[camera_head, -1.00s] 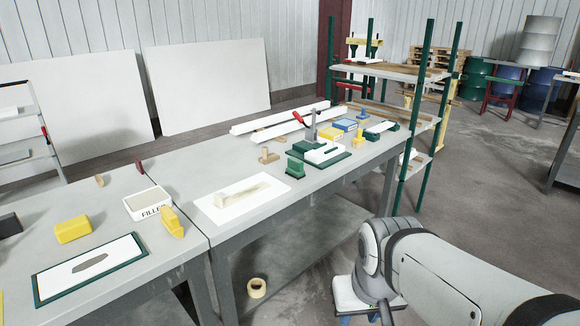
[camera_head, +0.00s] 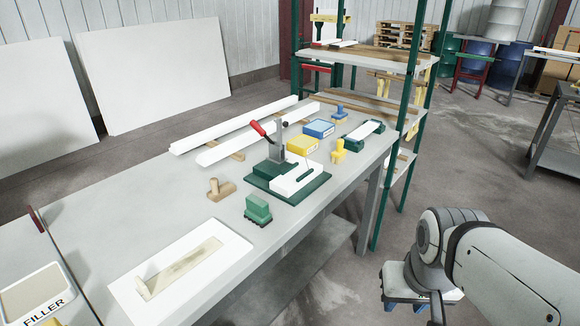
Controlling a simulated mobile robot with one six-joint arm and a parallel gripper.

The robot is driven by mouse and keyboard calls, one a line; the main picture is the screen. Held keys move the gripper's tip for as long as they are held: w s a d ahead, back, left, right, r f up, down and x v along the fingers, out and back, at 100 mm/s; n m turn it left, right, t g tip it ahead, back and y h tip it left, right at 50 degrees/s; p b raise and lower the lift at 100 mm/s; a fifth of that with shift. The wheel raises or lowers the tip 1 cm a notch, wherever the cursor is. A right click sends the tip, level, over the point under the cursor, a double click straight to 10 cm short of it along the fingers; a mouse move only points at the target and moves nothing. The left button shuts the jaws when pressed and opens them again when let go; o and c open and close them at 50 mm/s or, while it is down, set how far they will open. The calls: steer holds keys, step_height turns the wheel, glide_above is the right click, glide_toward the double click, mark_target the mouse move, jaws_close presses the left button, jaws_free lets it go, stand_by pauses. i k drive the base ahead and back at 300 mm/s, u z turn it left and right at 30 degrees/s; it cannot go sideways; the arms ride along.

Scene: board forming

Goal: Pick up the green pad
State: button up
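The green pad (camera_head: 258,209) is a small green block with a dark ribbed underside. It stands on the grey workbench, in front of the dark green plate with the clamp, and is in full view. My gripper (camera_head: 418,306) hangs under my wrist at the lower right, beyond the bench's front edge and well away from the pad.
A wooden-handled tool (camera_head: 221,188) stands just left of the pad. The clamp fixture (camera_head: 285,180), with a red handle, is behind it. A white board (camera_head: 215,280) with a wooden strip lies in front. A green-posted rack (camera_head: 414,110) stands beyond the bench's far end.

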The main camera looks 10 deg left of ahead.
mark_target(256, 211)
steer(key=u, duration=0.2)
steer(key=i, duration=1)
steer(key=u, duration=0.6)
